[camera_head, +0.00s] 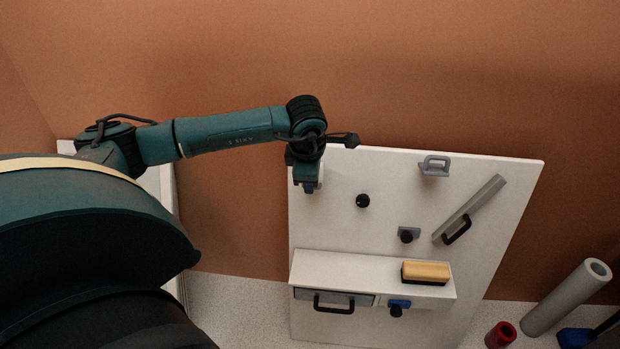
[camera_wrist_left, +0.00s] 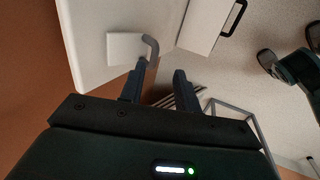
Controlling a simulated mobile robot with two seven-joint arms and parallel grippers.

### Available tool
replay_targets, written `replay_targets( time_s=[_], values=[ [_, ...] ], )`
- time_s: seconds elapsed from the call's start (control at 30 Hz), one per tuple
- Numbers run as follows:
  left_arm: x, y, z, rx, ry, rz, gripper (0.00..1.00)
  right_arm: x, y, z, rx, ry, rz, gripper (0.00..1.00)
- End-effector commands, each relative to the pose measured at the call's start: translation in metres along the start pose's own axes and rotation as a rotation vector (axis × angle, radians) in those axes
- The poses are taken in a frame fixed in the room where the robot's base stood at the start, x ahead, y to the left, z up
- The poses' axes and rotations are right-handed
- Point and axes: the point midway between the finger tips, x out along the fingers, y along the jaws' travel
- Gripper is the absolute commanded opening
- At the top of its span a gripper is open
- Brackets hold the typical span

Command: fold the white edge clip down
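In the left wrist view a white square block (camera_wrist_left: 122,47) sits on the face of the white panel near its edge. A grey bent bar (camera_wrist_left: 151,48) stands at its side; I take the two together to be the edge clip. My left gripper (camera_wrist_left: 160,72) is open, with two dark fingers apart. The bar's lower end is near the left fingertip; I cannot tell if they touch. In the head view my left gripper (camera_head: 308,187) is at the panel's upper left edge and hides the clip. My right gripper cannot be made out.
The white panel (camera_head: 335,220) carries a grey bracket (camera_head: 434,166), black knob (camera_head: 362,201), grey bar with handle (camera_head: 470,208), and a shelf (camera_head: 340,265) with a yellow block (camera_head: 426,271). A grey roll (camera_head: 565,298) and red cup (camera_head: 500,335) stand at right.

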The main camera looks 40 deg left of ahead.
Motion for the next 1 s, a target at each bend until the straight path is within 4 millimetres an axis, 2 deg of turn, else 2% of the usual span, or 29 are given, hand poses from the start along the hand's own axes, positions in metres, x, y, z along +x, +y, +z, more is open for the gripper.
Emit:
replay_targets(
  time_s=[0.3, 0.5, 0.7, 0.97, 1.0],
  values=[
    [-0.069, 0.001, 0.0, 0.0, -0.003, 0.004, 0.32, 0.001, -0.001, 0.002, 0.003, -0.013, -0.002, 0.34],
    [-0.105, 0.0, 0.0, 0.001, -0.003, 0.001, 0.32, 0.004, -0.001, 0.0, 0.002, -0.011, -0.004, 0.34],
    [-0.119, -0.001, 0.0, 0.001, 0.0, -0.001, 0.32, 0.004, -0.001, -0.001, 0.003, -0.01, -0.005, 0.34],
    [-0.121, -0.001, 0.0, 0.001, 0.0, -0.002, 0.32, 0.004, -0.001, -0.001, 0.003, -0.012, -0.006, 0.34],
    [-0.121, -0.001, 0.0, 0.001, -0.001, -0.002, 0.32, 0.004, -0.001, -0.001, 0.003, -0.013, -0.006, 0.32]
  ],
)
